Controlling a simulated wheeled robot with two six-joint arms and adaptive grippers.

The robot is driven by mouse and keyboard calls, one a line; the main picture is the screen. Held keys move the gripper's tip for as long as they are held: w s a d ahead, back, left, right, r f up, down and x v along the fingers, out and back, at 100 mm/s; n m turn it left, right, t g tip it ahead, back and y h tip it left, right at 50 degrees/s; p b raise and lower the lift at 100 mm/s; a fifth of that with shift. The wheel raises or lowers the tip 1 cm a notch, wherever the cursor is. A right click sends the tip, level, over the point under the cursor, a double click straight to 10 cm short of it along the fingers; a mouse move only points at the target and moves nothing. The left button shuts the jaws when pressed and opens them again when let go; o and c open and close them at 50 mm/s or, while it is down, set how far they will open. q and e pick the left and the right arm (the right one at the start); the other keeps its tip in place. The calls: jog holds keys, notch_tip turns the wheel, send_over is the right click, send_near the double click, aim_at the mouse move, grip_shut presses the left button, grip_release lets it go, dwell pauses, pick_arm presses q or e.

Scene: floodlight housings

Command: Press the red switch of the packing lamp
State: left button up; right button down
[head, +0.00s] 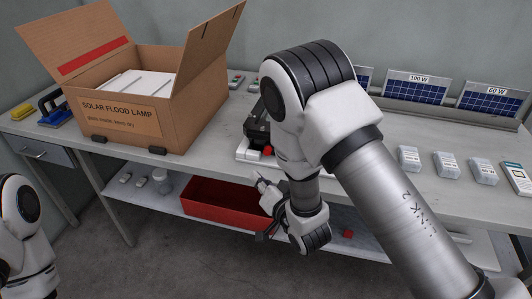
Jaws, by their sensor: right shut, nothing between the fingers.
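A dark device (256,127), which looks like the packing lamp, stands on a pale base near the table's front edge, right of the carton. My right arm hides much of it. A small red part (267,151), likely its red switch, shows low at the front, beside my arm. My right gripper (264,184) is shut and empty. In the picture it is just below the red part, in front of the table edge and red bin, and not visibly touching the switch. My left gripper is out of view; only part of my left arm shows at lower left.
An open carton (120,122) marked SOLAR FLOOD LAMP stands on the table (225,133). Solar panels (415,88), several pale packs (447,163) and a handheld device (517,178) are at right. A red bin (215,202) sits on the lower shelf.

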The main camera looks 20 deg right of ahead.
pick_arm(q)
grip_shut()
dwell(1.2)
